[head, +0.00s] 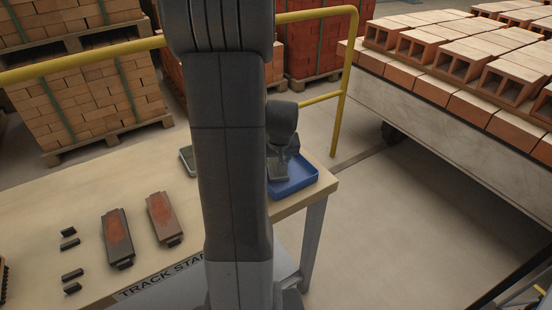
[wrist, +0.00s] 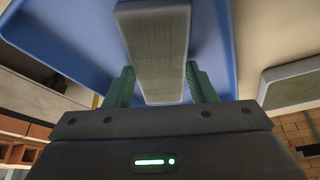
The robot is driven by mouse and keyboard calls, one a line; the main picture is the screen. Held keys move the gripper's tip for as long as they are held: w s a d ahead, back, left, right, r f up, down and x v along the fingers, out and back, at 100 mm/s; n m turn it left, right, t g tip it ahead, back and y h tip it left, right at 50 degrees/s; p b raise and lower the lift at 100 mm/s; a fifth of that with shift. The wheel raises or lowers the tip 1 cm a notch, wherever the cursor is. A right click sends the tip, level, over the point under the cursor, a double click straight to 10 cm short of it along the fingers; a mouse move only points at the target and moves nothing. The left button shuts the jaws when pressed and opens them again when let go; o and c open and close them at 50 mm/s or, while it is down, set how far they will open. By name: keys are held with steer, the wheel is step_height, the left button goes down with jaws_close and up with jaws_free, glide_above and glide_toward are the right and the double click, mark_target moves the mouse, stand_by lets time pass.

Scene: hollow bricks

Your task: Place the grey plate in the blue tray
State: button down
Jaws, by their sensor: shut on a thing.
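The blue tray (head: 300,183) sits at the right end of the table, partly hidden behind my arm in the head view. My gripper (head: 278,172) is over the tray. In the wrist view, my gripper (wrist: 162,92) has its two green fingers shut on the grey plate (wrist: 158,45), one finger on each side. The plate is a long flat grey piece, and the blue tray (wrist: 215,45) fills the view behind it. I cannot tell whether the plate touches the tray floor.
Another grey piece (head: 187,160) lies on the table (head: 80,190) left of the tray. Two dark blocks with reddish tops (head: 118,237) and several small black pieces (head: 70,244) lie further left. A yellow rail (head: 338,85) runs behind the table.

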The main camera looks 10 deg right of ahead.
steer(key=c, duration=0.6)
jaws_free()
steer(key=shift+f, duration=0.1)
steer(key=shift+r, duration=0.3)
steer(key=p+v, duration=0.1)
steer(key=v, duration=1)
steer(key=shift+s+r, duration=0.25)
steer(key=shift+r, duration=0.05)
steer(key=b+x, duration=0.1)
steer(key=x, duration=1.1)
steer(key=shift+w+f, duration=0.1)
steer(key=shift+r, duration=1.1)
